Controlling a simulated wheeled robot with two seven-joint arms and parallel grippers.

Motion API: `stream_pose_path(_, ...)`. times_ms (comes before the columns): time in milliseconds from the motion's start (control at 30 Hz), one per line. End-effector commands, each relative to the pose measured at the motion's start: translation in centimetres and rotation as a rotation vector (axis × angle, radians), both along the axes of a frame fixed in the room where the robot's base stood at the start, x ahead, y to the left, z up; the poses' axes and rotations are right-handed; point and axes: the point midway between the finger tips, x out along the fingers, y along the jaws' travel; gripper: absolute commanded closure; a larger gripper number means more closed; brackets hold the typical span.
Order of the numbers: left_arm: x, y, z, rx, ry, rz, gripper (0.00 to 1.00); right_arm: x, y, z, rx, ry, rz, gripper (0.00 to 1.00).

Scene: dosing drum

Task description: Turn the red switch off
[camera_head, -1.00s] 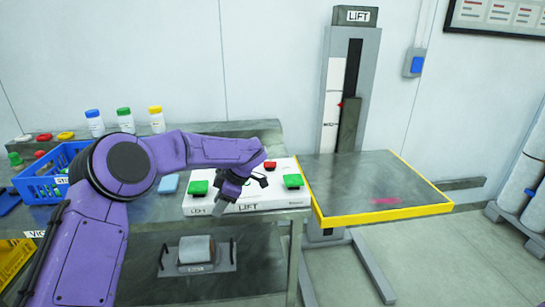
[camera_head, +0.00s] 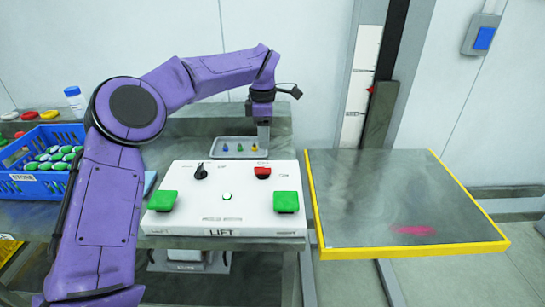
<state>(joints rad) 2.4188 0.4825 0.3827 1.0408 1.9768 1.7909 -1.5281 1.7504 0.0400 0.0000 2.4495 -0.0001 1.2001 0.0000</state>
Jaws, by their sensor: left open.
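The red switch (camera_head: 262,173) sits at the upper right of the white LIFT control box (camera_head: 218,236). A black knob (camera_head: 201,171) is to its left on the same panel. A large green button stands at the box's left front (camera_head: 162,201) and another at its right front (camera_head: 286,202). A small round button (camera_head: 227,196) is in the middle. My left gripper (camera_head: 263,146) points down just behind the red switch in the picture, apart from it as far as I can see. Its fingers are small and partly overlap, and nothing shows between them. My right gripper is out of view.
A grey tray (camera_head: 222,141) with small coloured pieces lies behind the box. A blue crate (camera_head: 40,185) of green-topped items is at the left. The yellow-edged lift platform (camera_head: 375,195) is right of the box, beside the lift column (camera_head: 364,75).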

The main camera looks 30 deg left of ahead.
Motion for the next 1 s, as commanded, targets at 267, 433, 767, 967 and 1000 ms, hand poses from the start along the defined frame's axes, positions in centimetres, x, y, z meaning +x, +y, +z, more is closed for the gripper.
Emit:
stream_pose_path(267,0.1,-0.1,-6.3,0.001,0.008,-0.002,0.6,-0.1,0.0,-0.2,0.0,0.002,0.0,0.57)
stream_pose_path(433,0.2,0.0,-9.1,0.003,0.007,0.0,0.6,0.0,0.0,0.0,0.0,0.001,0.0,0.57)
stream_pose_path(767,0.2,0.0,-10.0,0.002,0.005,0.0,0.6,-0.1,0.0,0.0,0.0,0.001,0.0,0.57)
stream_pose_path(967,0.2,0.0,-10.0,0.002,0.005,0.0,1.0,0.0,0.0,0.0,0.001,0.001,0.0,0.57)
stream_pose_path(1000,0.2,0.0,-10.0,0.002,0.005,0.0,1.0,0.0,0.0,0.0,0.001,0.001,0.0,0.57)
